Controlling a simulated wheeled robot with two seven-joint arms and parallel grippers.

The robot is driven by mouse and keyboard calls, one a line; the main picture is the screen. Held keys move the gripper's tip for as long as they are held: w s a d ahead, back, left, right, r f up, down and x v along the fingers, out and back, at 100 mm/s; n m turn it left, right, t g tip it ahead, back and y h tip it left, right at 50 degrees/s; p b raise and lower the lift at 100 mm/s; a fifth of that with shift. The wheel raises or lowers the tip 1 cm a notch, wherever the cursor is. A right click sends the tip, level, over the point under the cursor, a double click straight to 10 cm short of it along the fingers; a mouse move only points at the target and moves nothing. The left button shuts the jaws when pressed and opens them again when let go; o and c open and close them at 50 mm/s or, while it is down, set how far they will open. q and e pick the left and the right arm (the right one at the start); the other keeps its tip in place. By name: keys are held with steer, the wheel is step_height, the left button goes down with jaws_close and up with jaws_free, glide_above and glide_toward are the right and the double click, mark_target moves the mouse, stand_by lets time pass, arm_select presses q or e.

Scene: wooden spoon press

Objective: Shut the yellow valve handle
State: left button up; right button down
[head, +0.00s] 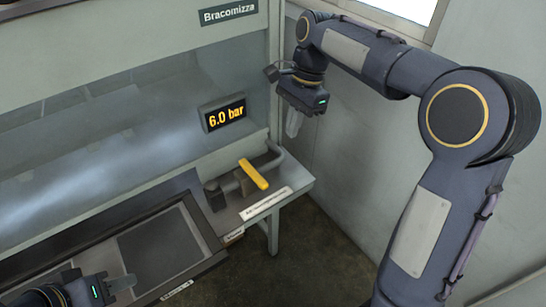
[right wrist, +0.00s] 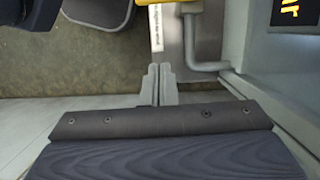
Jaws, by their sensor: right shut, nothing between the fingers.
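The yellow valve handle (head: 253,174) is a short flat bar on a dark valve and grey pipe (head: 275,158), on a small side shelf. It lies at an angle across the pipe run. In the right wrist view only a strip of the yellow handle (right wrist: 168,1) shows at the top edge. My right gripper (head: 292,124) is above and behind the handle, to its right, apart from it. In the right wrist view its fingers (right wrist: 158,84) are shut and empty. My left gripper (head: 124,284) is at the bottom left, far from the handle; its finger gap is unclear.
A pressure display (head: 223,113) reading "6.0 bar" is on the machine, above the valve. A dark-framed tray (head: 205,229) lies left of the shelf. A white label (head: 266,204) runs along the shelf's front edge (head: 303,180). A wall stands at right; the floor is open in front.

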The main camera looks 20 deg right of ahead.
mark_target(254, 178)
steer(key=s+a+f, duration=0.2)
steer(key=a+f, duration=0.4)
steer(key=f, duration=0.3)
steer(key=shift+s+a+f+p, duration=0.15)
steer(key=shift+s+p, duration=0.15)
steer(key=shift+s, duration=0.05)
steer(key=shift+s+a+p, duration=0.25)
steer(key=shift+a+p, duration=0.05)
steer(key=shift+a, duration=0.2)
